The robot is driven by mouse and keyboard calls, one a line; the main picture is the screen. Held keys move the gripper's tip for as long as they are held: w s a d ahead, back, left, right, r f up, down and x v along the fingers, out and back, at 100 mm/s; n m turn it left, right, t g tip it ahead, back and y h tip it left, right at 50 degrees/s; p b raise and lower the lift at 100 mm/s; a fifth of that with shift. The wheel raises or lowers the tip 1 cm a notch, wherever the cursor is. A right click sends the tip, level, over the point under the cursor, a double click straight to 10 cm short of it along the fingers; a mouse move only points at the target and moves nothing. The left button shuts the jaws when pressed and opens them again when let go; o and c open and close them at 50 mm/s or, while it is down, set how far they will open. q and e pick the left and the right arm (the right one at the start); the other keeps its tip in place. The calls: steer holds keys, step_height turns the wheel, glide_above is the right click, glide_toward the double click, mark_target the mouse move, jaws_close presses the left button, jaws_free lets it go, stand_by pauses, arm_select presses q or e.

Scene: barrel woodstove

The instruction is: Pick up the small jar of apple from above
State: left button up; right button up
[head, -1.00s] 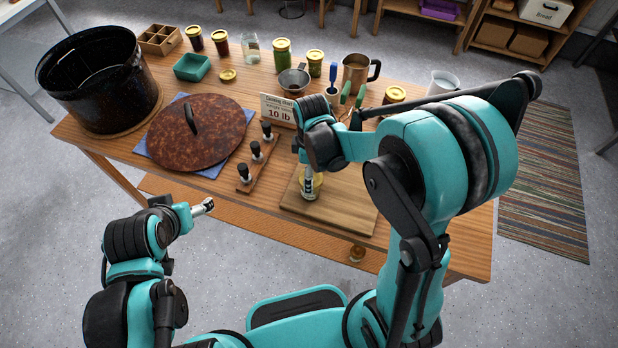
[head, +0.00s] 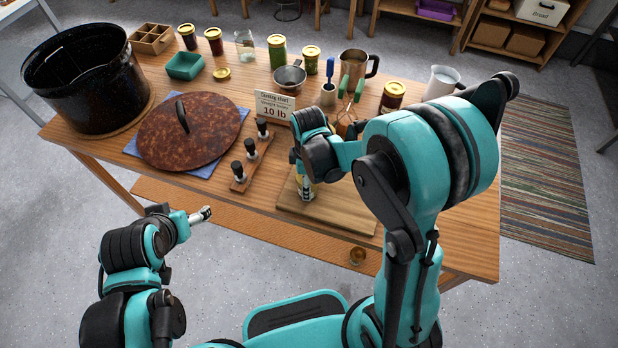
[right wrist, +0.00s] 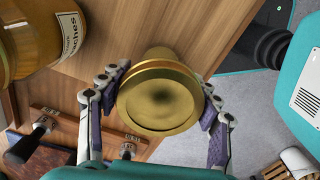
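A small jar with a gold lid (right wrist: 160,98) stands between the two fingers of my right gripper (right wrist: 165,80) in the right wrist view. The fingers are spread on either side of the lid, very close to its rim. I cannot tell whether the pads touch it. The jar's label is hidden. In the head view my right gripper (head: 307,182) points down over the wooden board (head: 340,215), mostly covering the jar. My left gripper (head: 203,214) is out in front of the table at the left, and its finger opening is unclear.
A larger jar with a label ending in "aches" (right wrist: 35,40) stands close by in the right wrist view. A rack of black-handled tools (head: 250,160) lies left of the board.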

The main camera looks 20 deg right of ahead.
steer(key=c, duration=0.7)
steer(key=shift+r, duration=0.1)
steer(key=shift+r+p, duration=0.55)
steer(key=shift+r, duration=0.1)
steer(key=shift+r+p, duration=2.1)
steer(key=shift+r, duration=0.65)
